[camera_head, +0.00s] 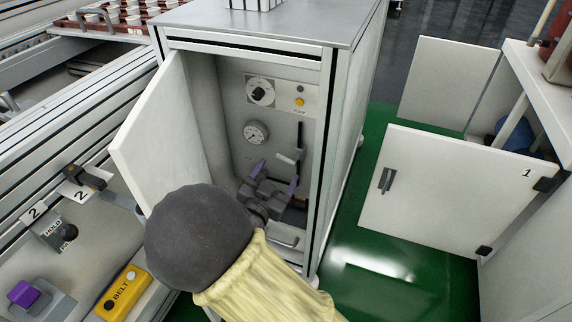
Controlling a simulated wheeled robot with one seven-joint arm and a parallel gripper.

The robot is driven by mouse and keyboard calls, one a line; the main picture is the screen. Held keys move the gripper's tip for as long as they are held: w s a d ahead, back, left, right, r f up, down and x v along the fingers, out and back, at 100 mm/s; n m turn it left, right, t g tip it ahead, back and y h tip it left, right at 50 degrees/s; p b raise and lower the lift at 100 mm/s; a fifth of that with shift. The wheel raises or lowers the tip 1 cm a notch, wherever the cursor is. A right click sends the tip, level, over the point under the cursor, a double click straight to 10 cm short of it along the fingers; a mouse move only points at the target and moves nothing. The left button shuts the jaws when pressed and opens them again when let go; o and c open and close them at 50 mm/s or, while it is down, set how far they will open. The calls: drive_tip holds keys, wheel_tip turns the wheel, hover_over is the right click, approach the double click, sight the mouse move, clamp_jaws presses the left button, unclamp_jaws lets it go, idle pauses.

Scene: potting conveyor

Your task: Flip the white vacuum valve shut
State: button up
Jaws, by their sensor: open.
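My gripper (276,177) reaches into an open grey cabinet (334,60). Its two dark fingers with purple pads are spread apart, and nothing shows between them. Just above the fingers, a short pale lever (287,158) sits beside a dark upright bar (300,140) at the right of the inner panel. It may be the white vacuum valve, but I cannot tell for sure. I cannot tell whether the gripper touches it. My arm and gripper hide the lower part of the cabinet's inside.
The cabinet door (160,130) stands open on the left. Inside are a round gauge (256,132), a rotary knob (260,91) and a yellow button (299,102). A yellow belt control box (123,293) is at the lower left. Green floor (375,255) is clear on the right.

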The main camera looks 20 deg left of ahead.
sight(286, 159)
drive_tip(key=w, duration=0.2)
drive_tip(key=w+b, duration=0.2)
drive_tip(key=w, duration=0.1)
drive_tip(key=shift+w+d+f, duration=0.15)
drive_tip(key=shift+w+d, duration=0.15)
drive_tip(key=shift+w, duration=0.05)
drive_tip(key=shift+w+b, duration=0.3)
drive_tip(key=shift+w, duration=0.2)
drive_tip(key=shift+r, duration=0.2)
drive_tip(key=shift+c, duration=0.2)
drive_tip(key=c, duration=0.9)
